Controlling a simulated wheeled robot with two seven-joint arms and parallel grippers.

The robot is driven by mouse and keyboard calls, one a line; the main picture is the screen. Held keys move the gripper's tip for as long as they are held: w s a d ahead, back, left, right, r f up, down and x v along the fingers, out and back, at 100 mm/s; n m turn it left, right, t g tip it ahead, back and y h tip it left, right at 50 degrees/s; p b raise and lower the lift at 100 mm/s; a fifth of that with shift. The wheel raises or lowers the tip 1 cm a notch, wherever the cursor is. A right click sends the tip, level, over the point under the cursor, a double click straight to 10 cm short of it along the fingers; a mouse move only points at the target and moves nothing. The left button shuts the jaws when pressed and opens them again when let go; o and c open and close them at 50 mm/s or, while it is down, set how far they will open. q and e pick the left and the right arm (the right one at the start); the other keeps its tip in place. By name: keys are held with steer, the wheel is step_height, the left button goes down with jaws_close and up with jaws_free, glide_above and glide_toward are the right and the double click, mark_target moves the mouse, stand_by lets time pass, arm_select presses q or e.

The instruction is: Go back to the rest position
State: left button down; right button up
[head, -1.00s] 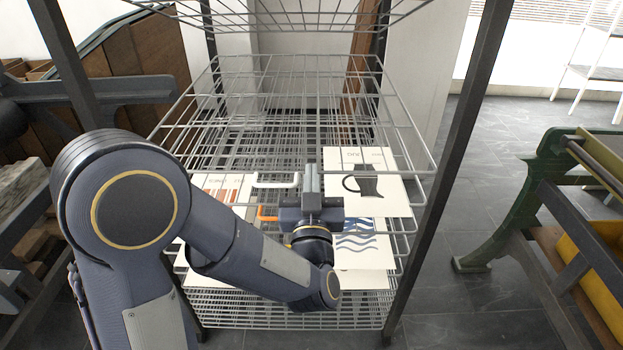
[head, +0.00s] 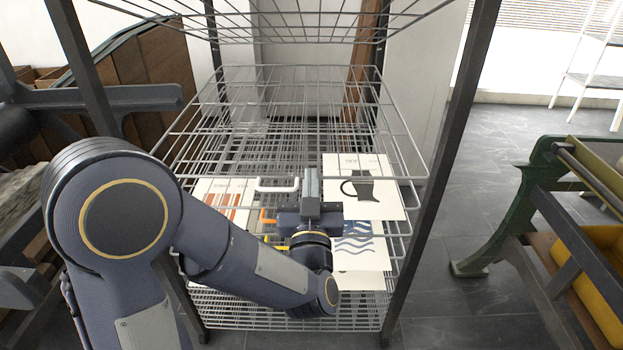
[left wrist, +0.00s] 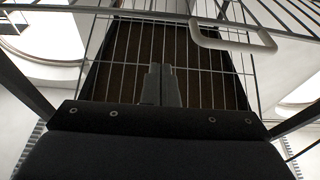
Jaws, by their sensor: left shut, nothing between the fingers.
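My left gripper (head: 311,184) is in the middle of the head view, in front of the wire drying rack (head: 300,67). Its fingers are shut with nothing between them, and they show shut in the left wrist view (left wrist: 161,84) too. A white handle (head: 277,187) on a rack shelf is just left of the fingers, and it also shows in the left wrist view (left wrist: 235,42). An orange handle (head: 267,217) is lower, beside the gripper body. My right gripper is not in view.
Prints lie on the rack shelves: a jug print (head: 392,203) at right, a blue wave print (head: 372,258) below it and a red-striped print (head: 208,188) at left. Dark posts (head: 440,180) frame the rack. A green press (head: 497,225) stands at right, with open floor between.

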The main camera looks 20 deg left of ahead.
arm_select(q)
steer(key=s+a+f+m+g+h, duration=0.1)
steer(key=s+a+f+g+h, duration=0.15)
steer(key=s+f+g, duration=0.4)
steer(key=s+a+f+g+h, duration=0.1)
steer(key=s+g+h, duration=0.25)
steer(key=s, duration=0.65)
steer(key=s+a+f+m+g+h, duration=0.1)
steer(key=s+a+f+g+h, duration=0.1)
steer(key=s+f+g+h, duration=0.45)
step_height(320, 180, up, 28)
steer(key=s+t+y+p, duration=0.1)
steer(key=y+p, duration=0.2)
steer(key=p, duration=2.2)
steer(key=shift+t, duration=0.25)
